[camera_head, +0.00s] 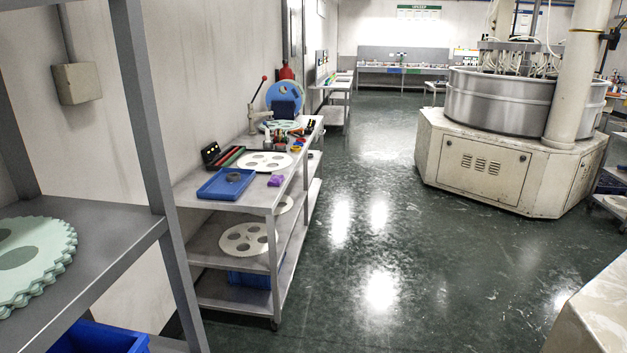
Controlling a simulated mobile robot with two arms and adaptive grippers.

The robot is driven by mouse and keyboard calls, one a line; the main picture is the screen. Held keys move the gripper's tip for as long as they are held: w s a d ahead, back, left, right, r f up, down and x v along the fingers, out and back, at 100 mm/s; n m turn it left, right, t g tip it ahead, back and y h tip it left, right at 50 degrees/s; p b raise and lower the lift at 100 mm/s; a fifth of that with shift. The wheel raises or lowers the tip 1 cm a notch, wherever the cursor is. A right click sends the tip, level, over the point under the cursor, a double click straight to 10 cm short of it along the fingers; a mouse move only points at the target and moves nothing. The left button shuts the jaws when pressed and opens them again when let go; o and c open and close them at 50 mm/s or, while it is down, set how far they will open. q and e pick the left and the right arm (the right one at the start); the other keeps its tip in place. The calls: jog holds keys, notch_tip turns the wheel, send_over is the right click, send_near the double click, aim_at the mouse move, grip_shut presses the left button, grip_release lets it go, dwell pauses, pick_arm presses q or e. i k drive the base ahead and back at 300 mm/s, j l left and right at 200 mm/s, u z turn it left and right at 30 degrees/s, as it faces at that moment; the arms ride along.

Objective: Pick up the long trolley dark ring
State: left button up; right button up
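A small dark ring (234,177) lies in a shallow blue tray (212,196). The tray sits on the near end of the top shelf of a long grey trolley (258,203), which stands along the left wall. The ring is small in the view, so its details are hard to tell. Neither of my grippers shows in the view.
White discs with holes (264,162), a purple piece (276,181) and a lever press (263,117) share the trolley top. A grey rack (140,245) with green toothed discs (48,258) is close at left. A large lapping machine (480,160) stands right. The dark floor (400,260) between is clear.

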aim_at(234, 177)
jog(key=i+l+u, duration=0.1)
jog(key=i+u, duration=0.2)
jog(key=i+l+u, duration=0.3)
jog(key=i, duration=0.2)
jog(key=i+l+u, duration=0.4)
jog(key=i, duration=0.25)
